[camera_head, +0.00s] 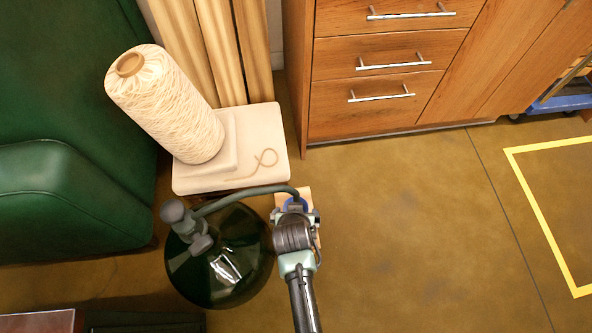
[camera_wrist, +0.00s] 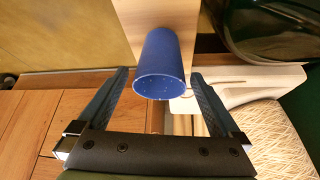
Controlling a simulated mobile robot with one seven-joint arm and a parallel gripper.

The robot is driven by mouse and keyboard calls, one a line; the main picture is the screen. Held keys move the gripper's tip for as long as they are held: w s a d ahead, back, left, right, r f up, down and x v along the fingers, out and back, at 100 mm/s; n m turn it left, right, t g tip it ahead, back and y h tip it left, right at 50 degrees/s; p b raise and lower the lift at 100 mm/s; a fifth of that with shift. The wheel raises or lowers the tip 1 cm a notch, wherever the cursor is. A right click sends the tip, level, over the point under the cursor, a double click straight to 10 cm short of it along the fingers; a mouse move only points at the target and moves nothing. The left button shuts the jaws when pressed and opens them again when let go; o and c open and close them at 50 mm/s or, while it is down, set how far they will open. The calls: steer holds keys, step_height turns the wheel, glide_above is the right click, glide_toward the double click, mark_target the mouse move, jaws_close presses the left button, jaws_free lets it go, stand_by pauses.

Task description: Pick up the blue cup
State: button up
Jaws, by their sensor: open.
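In the wrist view the blue cup (camera_wrist: 161,62) stands on a pale wooden surface (camera_wrist: 130,20). Its speckled end faces my gripper. My gripper (camera_wrist: 160,78) is open, with one dark finger on each side of the cup and a visible gap to both. The cup looks to be at the fingertips or just beyond them. In the head view only a small blue part of the cup (camera_head: 295,203) shows; my gripper and wrist (camera_head: 294,225) hide the rest.
A dark green glass jug (camera_head: 222,258) with a grey hose stands close left of my arm. A large thread cone (camera_head: 168,105) rests on a cream base (camera_head: 250,150) behind it. A green armchair (camera_head: 60,200) is at left, wooden drawers (camera_head: 385,65) behind. Floor (camera_head: 420,230) at right is clear.

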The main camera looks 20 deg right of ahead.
steer(key=shift+w+d+f, duration=0.15)
steer(key=shift+w+f, duration=0.1)
steer(key=shift+f, duration=0.25)
steer(key=shift+r, duration=0.1)
steer(key=c, duration=1.4)
steer(key=shift+r, duration=0.1)
steer(key=shift+r+p, duration=0.6)
steer(key=shift+r, duration=0.05)
steer(key=s+a+p, duration=0.3)
steer(key=s+a, duration=0.1)
steer(key=s, duration=0.4)
steer(key=s+a+p, duration=0.3)
steer(key=s+a, duration=0.1)
steer(key=s, duration=0.3)
steer(key=shift+s, duration=0.4)
steer(key=shift+s+a, duration=0.1)
steer(key=shift+a, duration=0.05)
